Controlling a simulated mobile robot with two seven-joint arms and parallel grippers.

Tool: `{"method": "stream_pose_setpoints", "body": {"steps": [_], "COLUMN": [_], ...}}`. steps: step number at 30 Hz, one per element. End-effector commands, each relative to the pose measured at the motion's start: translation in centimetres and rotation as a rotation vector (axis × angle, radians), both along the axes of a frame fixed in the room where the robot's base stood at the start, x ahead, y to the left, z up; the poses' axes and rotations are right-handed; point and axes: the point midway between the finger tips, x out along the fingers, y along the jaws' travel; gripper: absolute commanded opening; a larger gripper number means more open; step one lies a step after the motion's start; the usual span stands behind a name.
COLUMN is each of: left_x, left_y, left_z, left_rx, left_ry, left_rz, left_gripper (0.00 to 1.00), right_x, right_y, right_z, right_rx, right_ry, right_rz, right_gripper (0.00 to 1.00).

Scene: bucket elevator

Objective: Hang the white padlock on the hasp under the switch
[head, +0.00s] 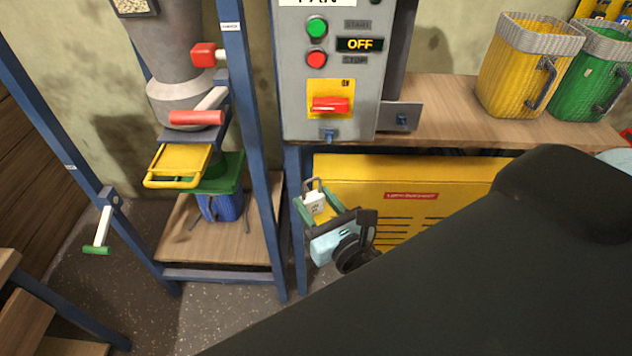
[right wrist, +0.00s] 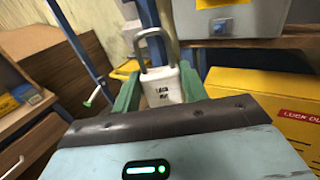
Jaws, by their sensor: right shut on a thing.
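The white padlock (head: 314,205) is upright with its grey shackle on top, between the green fingers of my right gripper (head: 316,202). The gripper is shut on its body. My left gripper is in neither view.
A yellow lockout box (head: 410,195) is behind and right of my right gripper. A wooden shelf (head: 445,105) holds a yellow bucket (head: 520,68) and a green bucket (head: 594,75). Blue frame posts (head: 250,130) stand to the left. A grey bracket (head: 408,112) sits right of the panel.

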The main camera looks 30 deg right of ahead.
Motion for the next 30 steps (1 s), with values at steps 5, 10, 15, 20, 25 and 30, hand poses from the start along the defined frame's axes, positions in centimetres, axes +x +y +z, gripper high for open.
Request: {"method": "stream_pose_setpoints", "body": {"steps": [5, 10, 15, 20, 25, 30], "left_x": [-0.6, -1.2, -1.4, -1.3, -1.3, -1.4], "left_y": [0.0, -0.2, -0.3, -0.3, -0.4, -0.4], "left_z": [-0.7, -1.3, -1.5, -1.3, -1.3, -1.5], "left_rx": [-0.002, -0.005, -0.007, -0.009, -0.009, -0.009], "left_ry": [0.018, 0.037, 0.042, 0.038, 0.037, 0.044], "left_rz": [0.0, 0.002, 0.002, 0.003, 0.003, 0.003], "left_gripper": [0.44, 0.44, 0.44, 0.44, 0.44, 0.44], "right_x": [1.9, 4.1, 5.1, 5.2, 5.1, 5.1], "right_y": [-1.8, -4.6, -6.1, -6.4, -6.3, -6.2], "right_z": [-0.5, -1.6, -2.2, -2.2, -2.1, -2.2], "right_rx": [0.001, 0.0, 0.0, -0.003, -0.002, -0.002], "right_ry": [-0.011, -0.007, 0.002, 0.001, 0.001, 0.002], "right_rz": [-0.1, -0.243, -0.32, -0.331, -0.33, -0.33], "right_gripper": [0.18, 0.18, 0.18, 0.18, 0.18, 0.18]}}
